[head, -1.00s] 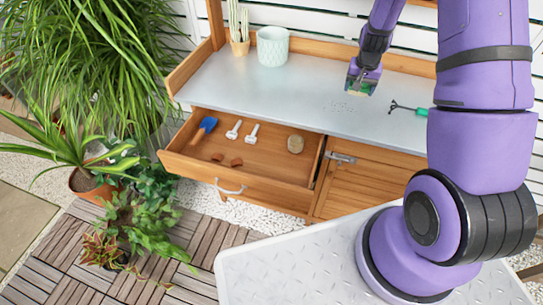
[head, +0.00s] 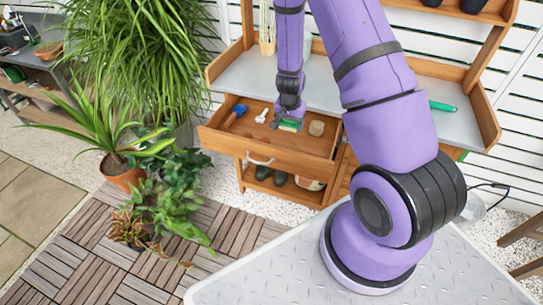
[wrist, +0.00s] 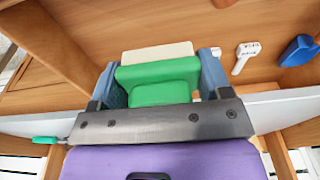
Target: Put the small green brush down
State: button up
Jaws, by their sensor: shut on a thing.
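The small green brush (wrist: 158,78) sits between the two fingers of my gripper (wrist: 160,88) in the wrist view, its pale bristle side facing away from me. My gripper is shut on it. In the head view my gripper (head: 286,117) points down at the open drawer (head: 255,150), and the brush (head: 290,124) shows as a green patch at its tip. It is over or inside the drawer; I cannot tell whether it touches the drawer floor.
A blue-ended tool (head: 235,115) and a white tool (head: 262,116) lie left of my gripper in the drawer. A round tan item (head: 317,128) lies close on the right. A green-handled tool (head: 442,106) lies on the grey benchtop (head: 455,124).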

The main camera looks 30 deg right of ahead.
send_over(287, 145)
jog(key=s+a, duration=0.1)
jog(key=s, duration=0.1)
jog(key=f, duration=0.4)
jog(key=shift+w+a+f, duration=0.15)
jog(key=shift+w+f, duration=0.1)
jog(key=shift+f, duration=2.8)
jog(key=shift+f, duration=0.25)
